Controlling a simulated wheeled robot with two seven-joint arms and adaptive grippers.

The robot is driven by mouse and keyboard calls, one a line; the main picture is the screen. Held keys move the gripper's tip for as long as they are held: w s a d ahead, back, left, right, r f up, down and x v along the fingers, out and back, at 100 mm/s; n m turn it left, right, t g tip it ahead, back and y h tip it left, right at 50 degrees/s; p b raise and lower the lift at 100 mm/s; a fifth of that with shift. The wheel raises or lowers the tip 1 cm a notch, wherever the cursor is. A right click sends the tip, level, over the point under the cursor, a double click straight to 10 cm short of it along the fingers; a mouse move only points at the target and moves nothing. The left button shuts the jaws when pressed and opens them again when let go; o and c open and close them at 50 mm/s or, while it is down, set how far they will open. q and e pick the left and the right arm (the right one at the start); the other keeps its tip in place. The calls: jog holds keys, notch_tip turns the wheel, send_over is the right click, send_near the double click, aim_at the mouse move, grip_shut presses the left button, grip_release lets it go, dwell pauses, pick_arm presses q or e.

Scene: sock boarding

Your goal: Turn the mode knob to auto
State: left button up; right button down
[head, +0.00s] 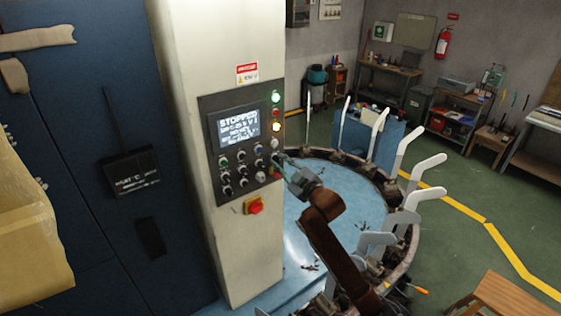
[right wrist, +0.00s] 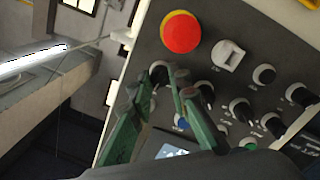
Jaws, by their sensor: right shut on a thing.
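The control panel (head: 240,140) is on the front of a pale machine column, with a lit screen (head: 238,129) reading "STOPPED" and rows of small dark knobs below it. My right gripper (head: 279,159) reaches the panel's right edge from the lower right. In the right wrist view its green fingers (right wrist: 160,82) are closed around a black knob (right wrist: 158,71) at the end of a row. The fingers hide part of this knob, and I cannot read its label or pointer. My left gripper is not in view.
A red emergency button (head: 254,206) sits below the knobs; a red round button (right wrist: 181,32) shows close to my fingers in the wrist view. Signal lamps (head: 276,112) line the panel's right edge. White sock forms (head: 425,162) stand around the blue round table (head: 300,215).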

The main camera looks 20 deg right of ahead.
jog(key=m+p, duration=0.3)
jog(key=m, duration=0.1)
jog(key=shift+r+g, duration=0.15)
jog(key=shift+g, duration=0.15)
jog(key=shift+m+p, duration=1.65)
jog(key=shift+m, duration=0.05)
jog(key=c, duration=1.8)
grip_release()
